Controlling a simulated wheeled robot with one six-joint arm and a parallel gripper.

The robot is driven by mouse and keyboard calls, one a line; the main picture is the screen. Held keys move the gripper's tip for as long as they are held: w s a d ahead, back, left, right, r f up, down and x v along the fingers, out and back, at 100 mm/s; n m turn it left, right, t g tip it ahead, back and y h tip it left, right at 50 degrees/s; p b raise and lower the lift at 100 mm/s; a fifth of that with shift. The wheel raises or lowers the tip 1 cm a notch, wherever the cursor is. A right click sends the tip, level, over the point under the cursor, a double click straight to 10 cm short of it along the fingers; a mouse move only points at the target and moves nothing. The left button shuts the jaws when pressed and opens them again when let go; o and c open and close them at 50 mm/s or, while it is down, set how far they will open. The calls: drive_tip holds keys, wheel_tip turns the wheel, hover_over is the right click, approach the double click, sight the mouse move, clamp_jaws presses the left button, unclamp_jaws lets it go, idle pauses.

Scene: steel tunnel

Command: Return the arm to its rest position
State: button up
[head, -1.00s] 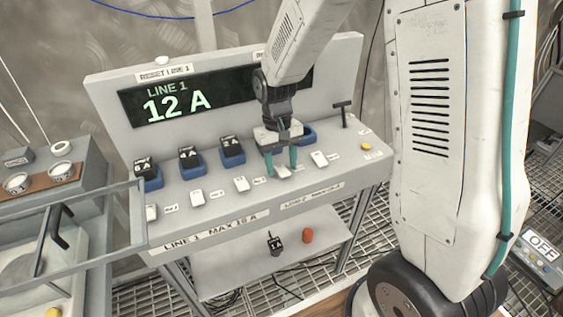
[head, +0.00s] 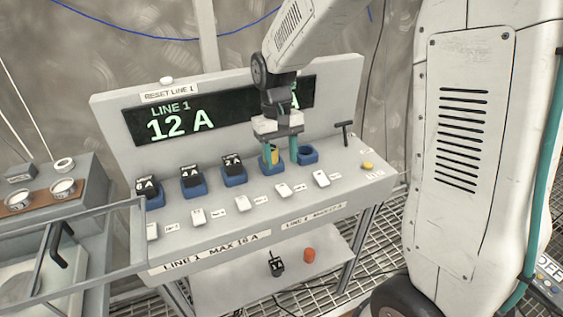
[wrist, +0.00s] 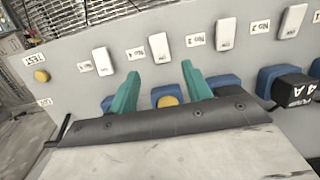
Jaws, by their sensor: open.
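My gripper (head: 281,156) is open and empty, its two teal fingers pointing down over the sloped panel (head: 225,222). It is at the fourth blue socket (head: 269,168), which shows yellow inside and no black plug. In the wrist view my gripper (wrist: 160,80) has its fingers spread, with the yellow-centred socket (wrist: 169,101) between and beyond them. I cannot tell whether the fingers touch the panel. My arm reaches down from the upper right and hides part of the display.
The display (head: 170,125) reads LINE 1, 12 A. Three black plugs (head: 191,174) sit in blue sockets. White switches (head: 198,216) line the front. A T-handle (head: 345,131) stands at right. A black plug (head: 276,265) and red cap (head: 309,255) lie on the lower shelf.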

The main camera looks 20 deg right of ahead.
idle(0.3)
drive_tip(key=shift+g, duration=0.4)
drive_tip(key=s, duration=0.4)
drive_tip(key=shift+d+r, duration=0.2)
drive_tip(key=shift+r, duration=0.05)
drive_tip(key=s+d+r+t, duration=0.1)
drive_tip(key=s+r+t, duration=0.1)
drive_tip(key=s+r, duration=0.4)
drive_tip(key=s+d+r+t, duration=0.1)
drive_tip(key=s+r, duration=0.5)
drive_tip(key=s, duration=0.8)
drive_tip(key=shift+s+d+t, duration=0.35)
drive_tip(key=shift+s+t, duration=0.05)
drive_tip(key=shift+t, duration=0.3)
